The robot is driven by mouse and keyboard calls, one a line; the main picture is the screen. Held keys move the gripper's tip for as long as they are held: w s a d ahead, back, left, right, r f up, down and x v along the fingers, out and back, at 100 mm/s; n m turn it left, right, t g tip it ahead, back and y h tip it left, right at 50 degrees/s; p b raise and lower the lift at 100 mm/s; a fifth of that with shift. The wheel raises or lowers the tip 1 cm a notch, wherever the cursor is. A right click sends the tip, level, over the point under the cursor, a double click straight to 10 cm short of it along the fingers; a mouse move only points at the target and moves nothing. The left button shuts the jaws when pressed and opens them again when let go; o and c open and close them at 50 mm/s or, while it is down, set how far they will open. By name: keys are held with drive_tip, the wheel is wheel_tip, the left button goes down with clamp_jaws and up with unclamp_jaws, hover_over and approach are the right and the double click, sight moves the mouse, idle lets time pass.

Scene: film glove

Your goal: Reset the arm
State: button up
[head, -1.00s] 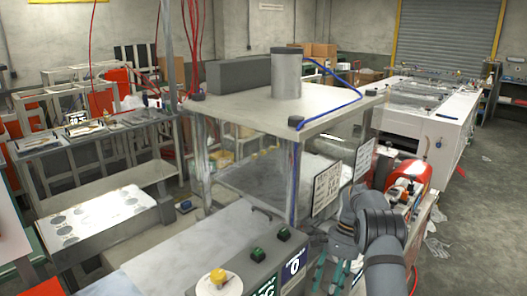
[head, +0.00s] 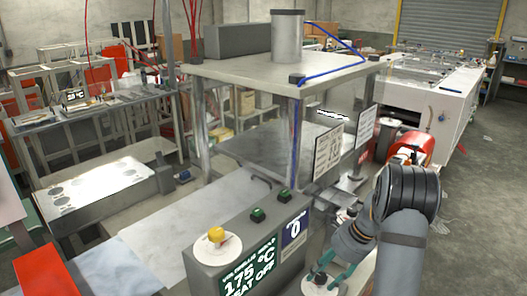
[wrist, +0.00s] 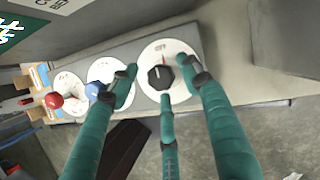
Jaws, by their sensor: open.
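My gripper (head: 335,272) is at the lower right of the head view, low beside the machine's control box. In the wrist view, its green fingers (wrist: 161,82) are spread open around a black knob (wrist: 160,77) on a white round dial (wrist: 181,94) marked OFF. The fingertips are near the knob. I cannot tell if any touches it. In the head view, the dial (head: 318,287) is partly hidden by my fingers. Nothing is held.
The control box (head: 205,262) carries a yellow knob (head: 215,234), two green buttons and a display reading 175 °C. The wrist view shows a blue knob (wrist: 94,91) and a red knob (wrist: 53,100) beside the dial. A press-like frame (head: 275,70) stands behind.

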drive_tip(key=m, duration=0.2)
drive_tip(key=m+t+b, duration=0.1)
drive_tip(key=m, duration=0.2)
drive_tip(key=shift+s+a+t+h, duration=0.1)
drive_tip(key=shift+t+h, duration=0.2)
drive_tip(key=shift+h, duration=0.1)
